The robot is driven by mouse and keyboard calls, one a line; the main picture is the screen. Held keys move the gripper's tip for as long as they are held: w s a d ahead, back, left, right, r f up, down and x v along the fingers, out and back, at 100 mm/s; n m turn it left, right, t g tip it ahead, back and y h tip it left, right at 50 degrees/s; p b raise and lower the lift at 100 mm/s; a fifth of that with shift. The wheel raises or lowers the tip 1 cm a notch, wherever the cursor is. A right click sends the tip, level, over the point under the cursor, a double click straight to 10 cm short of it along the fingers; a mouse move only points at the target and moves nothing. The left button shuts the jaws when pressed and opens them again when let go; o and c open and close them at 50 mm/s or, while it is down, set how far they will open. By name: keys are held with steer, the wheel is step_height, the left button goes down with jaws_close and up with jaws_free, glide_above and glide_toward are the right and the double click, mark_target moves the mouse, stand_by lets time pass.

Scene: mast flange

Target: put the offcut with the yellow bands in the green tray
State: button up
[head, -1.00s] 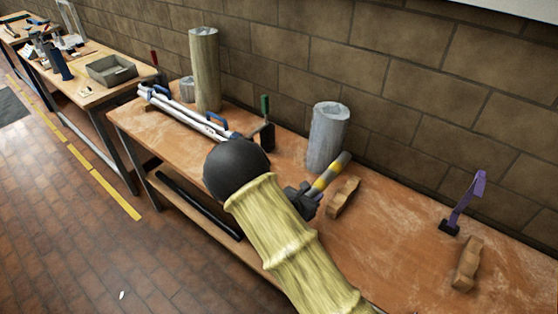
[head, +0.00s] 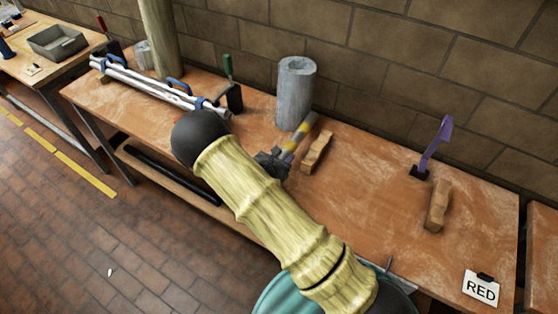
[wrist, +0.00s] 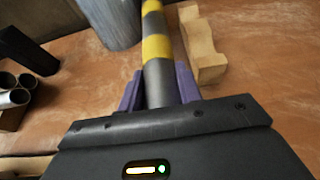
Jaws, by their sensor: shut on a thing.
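The offcut with the yellow bands (head: 300,137) is a grey rod with yellow bands. My gripper (head: 274,161) is shut on its near end, and the rod points away toward the wall. In the wrist view the offcut (wrist: 157,47) stands out between the purple fingers of my gripper (wrist: 158,88). I cannot tell whether it touches the bench top. I see no tray that is clearly green in these views.
A wooden block (head: 316,152) lies just right of the offcut, and a grey cylinder (head: 296,92) stands behind it. Clamped pipes (head: 155,85) lie at left. A purple clamp (head: 437,145), another block (head: 437,205) and a RED sign (head: 481,288) are at right.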

steer(key=shift+w+f, duration=0.1)
steer(key=shift+f, duration=0.4)
steer(key=shift+d, duration=0.1)
steer(key=shift+f+p, duration=0.5)
steer(key=shift+f, duration=1.55)
steer(key=shift+f, duration=0.1)
steer(key=o, duration=1.1)
